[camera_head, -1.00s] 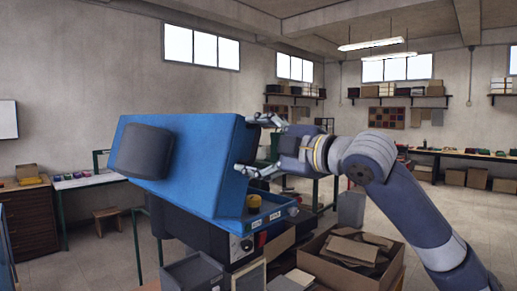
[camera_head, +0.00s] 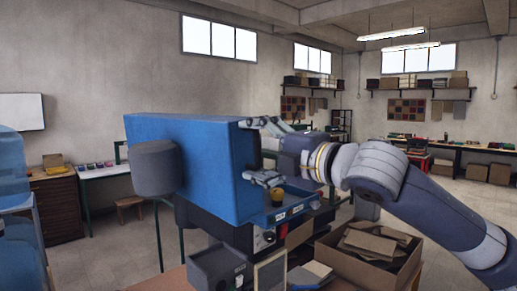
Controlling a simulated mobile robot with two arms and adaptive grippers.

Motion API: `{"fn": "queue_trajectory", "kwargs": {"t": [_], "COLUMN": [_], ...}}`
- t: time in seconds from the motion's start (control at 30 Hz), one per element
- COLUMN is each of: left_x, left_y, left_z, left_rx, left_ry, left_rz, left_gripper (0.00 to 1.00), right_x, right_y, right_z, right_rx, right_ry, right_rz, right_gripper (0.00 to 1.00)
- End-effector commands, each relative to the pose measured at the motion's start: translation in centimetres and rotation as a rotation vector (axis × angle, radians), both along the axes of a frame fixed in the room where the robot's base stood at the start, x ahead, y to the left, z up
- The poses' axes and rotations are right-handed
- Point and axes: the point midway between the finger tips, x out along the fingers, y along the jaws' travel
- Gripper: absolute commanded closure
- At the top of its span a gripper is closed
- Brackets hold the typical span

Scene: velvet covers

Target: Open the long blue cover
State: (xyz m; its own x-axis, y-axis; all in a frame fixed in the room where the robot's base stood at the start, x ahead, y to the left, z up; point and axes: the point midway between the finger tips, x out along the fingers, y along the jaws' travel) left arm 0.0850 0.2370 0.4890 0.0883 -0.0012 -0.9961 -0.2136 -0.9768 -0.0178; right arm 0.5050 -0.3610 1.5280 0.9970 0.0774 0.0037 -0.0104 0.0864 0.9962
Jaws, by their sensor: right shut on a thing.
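The long blue cover (camera_head: 195,160) stands raised over a dark machine body, in the middle of the view. My left gripper is not in view.
A cardboard box of card sheets (camera_head: 372,252) stands at the lower right. A grey bin (camera_head: 218,266) is in front of the machine. A blue shape (camera_head: 15,190) fills the left edge. Workbenches line the walls.

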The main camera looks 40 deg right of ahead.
Motion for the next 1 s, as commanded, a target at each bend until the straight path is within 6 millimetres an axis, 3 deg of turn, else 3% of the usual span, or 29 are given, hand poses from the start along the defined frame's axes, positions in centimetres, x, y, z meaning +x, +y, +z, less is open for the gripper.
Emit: {"fn": "queue_trajectory", "kwargs": {"t": [0.2,0.23,0.27,1.0], "left_x": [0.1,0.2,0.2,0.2], "left_y": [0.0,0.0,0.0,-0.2], "left_z": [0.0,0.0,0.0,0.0], "left_rx": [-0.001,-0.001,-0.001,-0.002], "left_ry": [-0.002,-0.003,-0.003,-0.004], "left_rz": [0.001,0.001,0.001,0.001], "left_gripper": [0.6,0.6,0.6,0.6], "right_x": [0.1,0.1,0.1,-1.5], "right_y": [0.2,0.2,0.2,0.0], "right_z": [-0.5,-0.5,-0.5,0.4], "right_rx": [0.012,0.012,0.012,0.008], "right_ry": [0.014,0.014,0.014,-0.012], "right_rz": [0.006,0.006,0.006,-0.002], "right_gripper": [0.69,0.19,0.16,0.16]}}
